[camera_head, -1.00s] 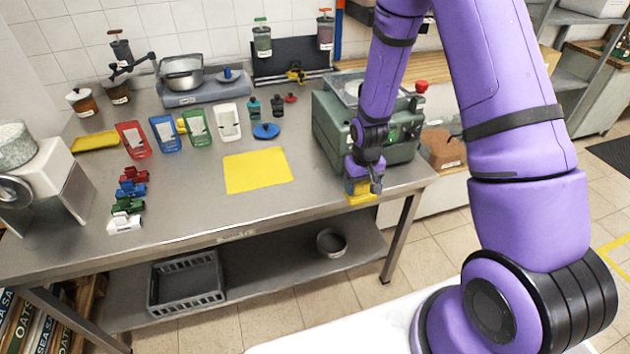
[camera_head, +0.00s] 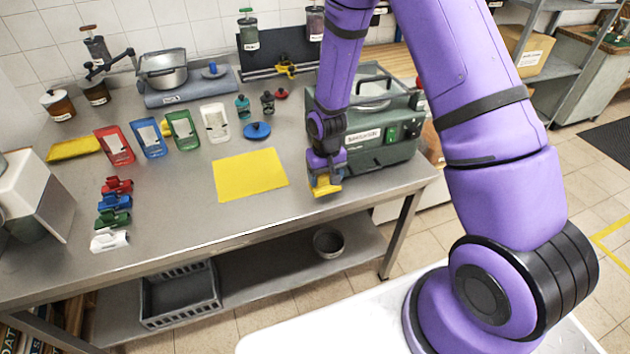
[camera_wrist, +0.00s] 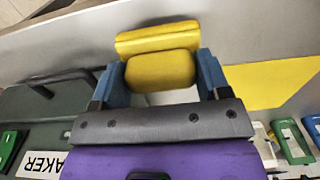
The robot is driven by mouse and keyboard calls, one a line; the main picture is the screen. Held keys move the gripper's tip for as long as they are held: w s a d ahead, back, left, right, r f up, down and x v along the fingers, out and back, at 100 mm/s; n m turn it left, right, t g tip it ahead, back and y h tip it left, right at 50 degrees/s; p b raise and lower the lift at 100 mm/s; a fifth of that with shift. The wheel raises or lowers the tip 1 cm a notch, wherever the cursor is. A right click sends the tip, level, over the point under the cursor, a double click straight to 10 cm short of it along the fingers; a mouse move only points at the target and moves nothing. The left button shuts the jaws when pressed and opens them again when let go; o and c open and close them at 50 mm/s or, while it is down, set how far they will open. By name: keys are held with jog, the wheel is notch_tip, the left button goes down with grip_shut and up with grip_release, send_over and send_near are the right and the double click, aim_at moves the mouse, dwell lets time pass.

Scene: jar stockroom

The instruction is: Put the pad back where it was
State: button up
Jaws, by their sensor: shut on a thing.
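The pad (camera_head: 326,187) is a yellow piece with a flat plate and a rounded yellow grip. My gripper (camera_head: 324,176) is shut on it near the front edge of the steel table, between the yellow mat and the green machine. In the wrist view the pad's rounded grip (camera_wrist: 160,71) sits between my two blue fingers, with its flat plate (camera_wrist: 157,38) beyond them. I cannot tell whether the pad touches the table or hangs just above it. A flat yellow mat (camera_head: 250,174) lies on the table to the left of my gripper.
The green machine (camera_head: 385,140) stands close to the right. Coloured scoops (camera_head: 150,138), a blue disc (camera_head: 257,131) and small jars stand behind the mat. Several coloured clips (camera_head: 114,203) and a yellow tray (camera_head: 75,148) are at the left. The table front (camera_head: 200,222) is bare.

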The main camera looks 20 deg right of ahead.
jog(key=shift+w+a+f, duration=0.1)
jog(key=shift+w+a, duration=0.8)
jog(key=shift+w, duration=0.3)
jog(key=shift+w+a+f, duration=0.1)
jog(key=shift+a+f, duration=0.05)
jog(key=shift+f, duration=1.65)
jog(key=shift+f, duration=0.1)
jog(key=o, duration=0.9)
